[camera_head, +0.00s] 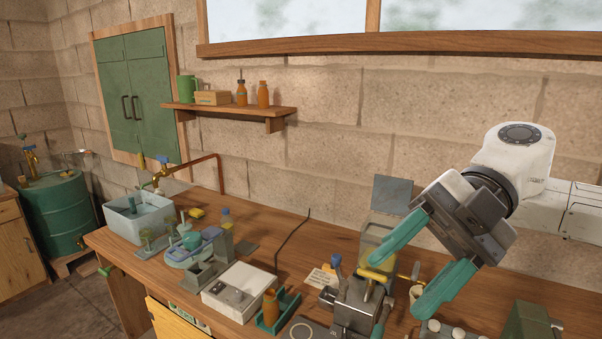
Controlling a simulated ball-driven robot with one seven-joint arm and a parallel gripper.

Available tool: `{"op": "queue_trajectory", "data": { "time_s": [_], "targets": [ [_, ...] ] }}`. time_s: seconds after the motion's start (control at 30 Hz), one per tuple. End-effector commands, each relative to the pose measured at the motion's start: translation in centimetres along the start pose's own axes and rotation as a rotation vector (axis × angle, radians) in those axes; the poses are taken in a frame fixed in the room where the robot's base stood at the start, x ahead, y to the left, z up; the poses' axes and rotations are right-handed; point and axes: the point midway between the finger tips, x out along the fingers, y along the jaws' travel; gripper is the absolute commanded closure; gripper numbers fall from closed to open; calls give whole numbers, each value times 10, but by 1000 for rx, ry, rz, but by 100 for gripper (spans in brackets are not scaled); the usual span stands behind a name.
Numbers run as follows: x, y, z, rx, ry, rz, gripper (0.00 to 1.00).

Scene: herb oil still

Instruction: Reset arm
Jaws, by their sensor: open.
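My gripper (414,272) is at the right of the head view, on the white arm (510,165) that reaches in from the right edge. Its two teal fingers are spread apart with nothing between them. It points down and to the left. The fingers appear above or in front of the right part of the wooden workbench (315,235). They partly cover a clear box with yellowish contents (378,232) and a grey metal device (352,310). Whether the fingers touch anything behind them I cannot tell.
The bench holds a grey basin (138,222), a white box (238,291), and an orange bottle (270,305) in a green holder. White-topped items (447,328) sit below the gripper. A shelf (232,110) and a green cabinet (138,92) are on the wall. A green drum (60,215) stands left.

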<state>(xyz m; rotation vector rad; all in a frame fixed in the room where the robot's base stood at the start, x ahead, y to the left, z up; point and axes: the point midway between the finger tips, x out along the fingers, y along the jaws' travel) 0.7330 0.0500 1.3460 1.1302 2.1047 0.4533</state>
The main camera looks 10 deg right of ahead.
Motion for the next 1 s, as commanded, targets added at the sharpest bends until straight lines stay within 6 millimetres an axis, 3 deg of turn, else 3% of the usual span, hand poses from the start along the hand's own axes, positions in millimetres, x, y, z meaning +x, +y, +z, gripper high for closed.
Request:
{"op": "queue_trajectory", "data": {
  "time_s": [0.1,0.23,0.4,0.5,0.63,0.77,0.87,1.0],
  "targets": [
    [28,59,-12,-169,68,234,46],
    [33,117,-33,-290,122,521,46],
    [8,171,-51,-338,171,914,46],
    [-18,188,-49,-304,183,1144,46],
    [-56,191,-28,-189,171,1426,46],
    [-87,174,16,-2,124,1671,46],
    [-102,146,62,189,60,1824,46],
    [-100,86,134,506,-68,1967,46]
  ]
}}
